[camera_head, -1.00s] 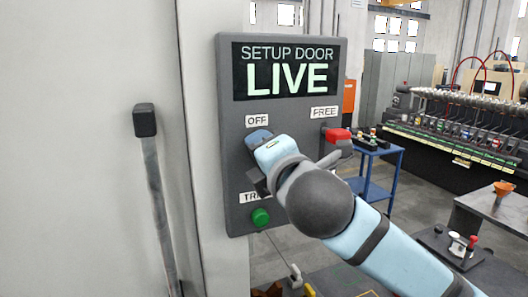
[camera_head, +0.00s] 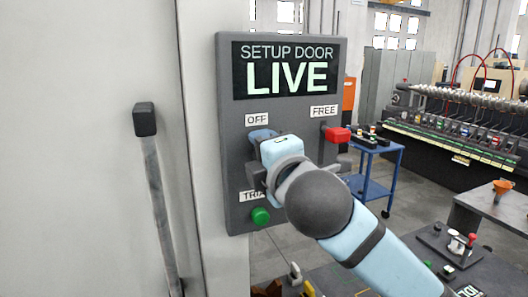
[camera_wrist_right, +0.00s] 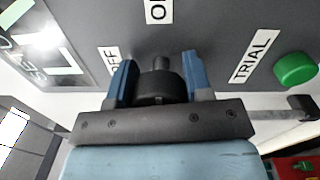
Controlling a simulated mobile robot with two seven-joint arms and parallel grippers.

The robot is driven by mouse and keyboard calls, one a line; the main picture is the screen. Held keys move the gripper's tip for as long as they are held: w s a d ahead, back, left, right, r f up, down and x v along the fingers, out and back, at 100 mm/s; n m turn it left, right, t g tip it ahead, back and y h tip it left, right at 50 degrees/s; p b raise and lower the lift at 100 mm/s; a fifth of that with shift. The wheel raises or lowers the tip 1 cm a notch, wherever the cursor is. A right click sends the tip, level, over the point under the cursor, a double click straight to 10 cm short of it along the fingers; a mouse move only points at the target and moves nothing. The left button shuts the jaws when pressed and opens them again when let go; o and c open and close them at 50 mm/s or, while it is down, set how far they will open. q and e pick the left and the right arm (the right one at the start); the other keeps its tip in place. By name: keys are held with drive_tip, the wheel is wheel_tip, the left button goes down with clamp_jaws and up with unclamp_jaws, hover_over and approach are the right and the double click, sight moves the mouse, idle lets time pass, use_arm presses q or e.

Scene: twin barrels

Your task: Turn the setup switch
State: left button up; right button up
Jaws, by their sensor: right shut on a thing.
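A dark panel (camera_head: 240,180) reads SETUP DOOR and LIVE on its screen (camera_head: 286,72). It has OFF, FREE and TRIAL labels, a red knob (camera_head: 337,134) under FREE and a green button (camera_head: 261,216) near TRIAL. In the right wrist view, the setup switch (camera_wrist_right: 158,90) is a black knob between the blue fingers of my right gripper (camera_wrist_right: 159,72), which is shut on it. In the head view my gripper and wrist hide the switch. My left gripper is not in view.
A door handle (camera_head: 158,200) stands on the pale surface at left. Right of the panel are a blue cart (camera_head: 372,185), a grey table (camera_head: 495,212) and a long machine with spools (camera_head: 460,120). Open floor lies between them.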

drive_tip(key=o, duration=0.9)
drive_tip(key=shift+o, duration=0.2)
drive_tip(key=shift+s+d, duration=0.15)
drive_tip(key=shift+s, duration=0.35)
drive_tip(key=b+v, duration=0.2)
drive_tip(key=v, duration=1.1)
drive_tip(key=shift+b, duration=0.35)
drive_tip(key=shift+w+f, duration=0.1)
